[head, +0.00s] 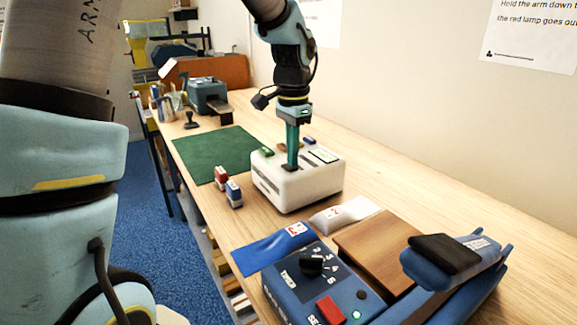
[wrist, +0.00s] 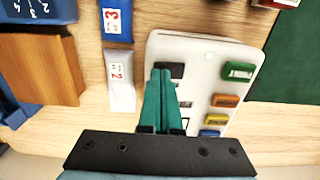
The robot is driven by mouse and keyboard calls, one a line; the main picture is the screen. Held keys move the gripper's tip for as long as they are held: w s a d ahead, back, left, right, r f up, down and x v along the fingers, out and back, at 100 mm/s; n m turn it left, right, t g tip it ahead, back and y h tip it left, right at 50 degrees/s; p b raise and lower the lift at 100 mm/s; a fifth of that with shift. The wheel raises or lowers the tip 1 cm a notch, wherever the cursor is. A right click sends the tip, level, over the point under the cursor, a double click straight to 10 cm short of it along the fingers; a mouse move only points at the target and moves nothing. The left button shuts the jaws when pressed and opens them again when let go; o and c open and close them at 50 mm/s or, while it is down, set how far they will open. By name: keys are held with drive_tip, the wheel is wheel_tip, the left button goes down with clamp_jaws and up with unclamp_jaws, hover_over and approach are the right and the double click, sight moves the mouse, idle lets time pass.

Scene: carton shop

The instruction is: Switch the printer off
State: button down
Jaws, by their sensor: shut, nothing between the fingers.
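The white printer (head: 300,188) stands on the wooden bench. Its top also shows in the wrist view (wrist: 208,75), with a green PRINT button (wrist: 239,72), an orange button (wrist: 225,100), other coloured buttons and a small pale green lamp (wrist: 209,56). A dark switch (wrist: 176,70) sits at the left of this top. My gripper (head: 290,168) points down at the printer's top, its green fingers closed together and empty. In the wrist view the fingertips (wrist: 161,72) are at the dark switch and partly cover it. I cannot tell whether they touch it or which way it is set.
A blue sealing machine (head: 315,285) with a dial, a red button and a raised arm stands at the front. A blue packet (head: 272,248) and a white packet (head: 345,214) lie beside the printer. Two stamps (head: 228,188) and a green mat (head: 215,155) are to the left.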

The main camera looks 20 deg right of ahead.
drive_tip(key=shift+f, duration=0.45)
drive_tip(key=shift+r, duration=0.15)
wheel_tip(320, 180, up, 7)
drive_tip(key=p, duration=0.5)
drive_tip(key=shift+p, duration=0.4)
drive_tip(key=shift+a, duration=0.1)
drive_tip(key=s+a+f+n, duration=0.2)
drive_tip(key=a+n, duration=0.5)
drive_tip(key=a, duration=0.8)
drive_tip(key=s+a+f+n+t, duration=0.1)
drive_tip(key=a+n, duration=0.6)
drive_tip(key=a, duration=0.8)
drive_tip(key=shift+s+f+n+t, duration=0.3)
drive_tip(key=shift+s+f+n, duration=0.15)
drive_tip(key=shift+f, duration=0.4)
